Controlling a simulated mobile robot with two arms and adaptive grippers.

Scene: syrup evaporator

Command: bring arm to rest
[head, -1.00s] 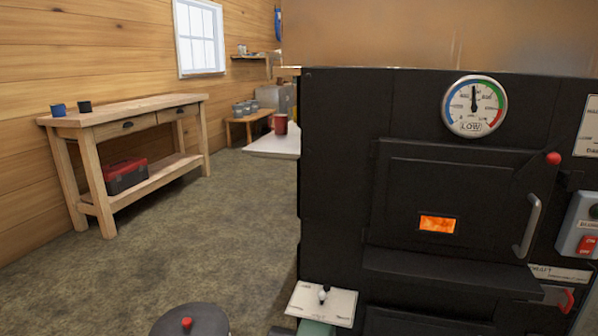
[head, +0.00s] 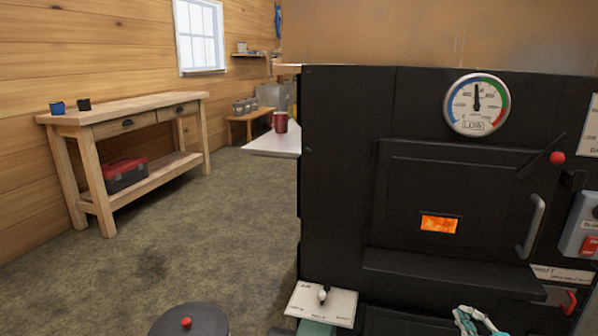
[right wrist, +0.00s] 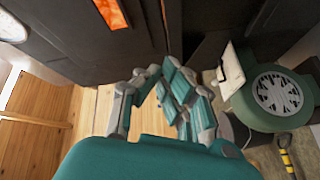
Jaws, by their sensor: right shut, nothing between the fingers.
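My right gripper (head: 476,320) shows at the bottom edge of the head view, in front of the lower part of the black stove (head: 335,170). It is shut and empty. The right wrist view shows its teal and grey fingers (right wrist: 152,78) drawn together with nothing held. The rest of my right arm is out of the head view. My left gripper is not in view.
The stove has a door with a handle (head: 531,226), a glowing window (head: 438,224) and a round gauge (head: 477,104). A green blower (right wrist: 275,96) shows in the right wrist view.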

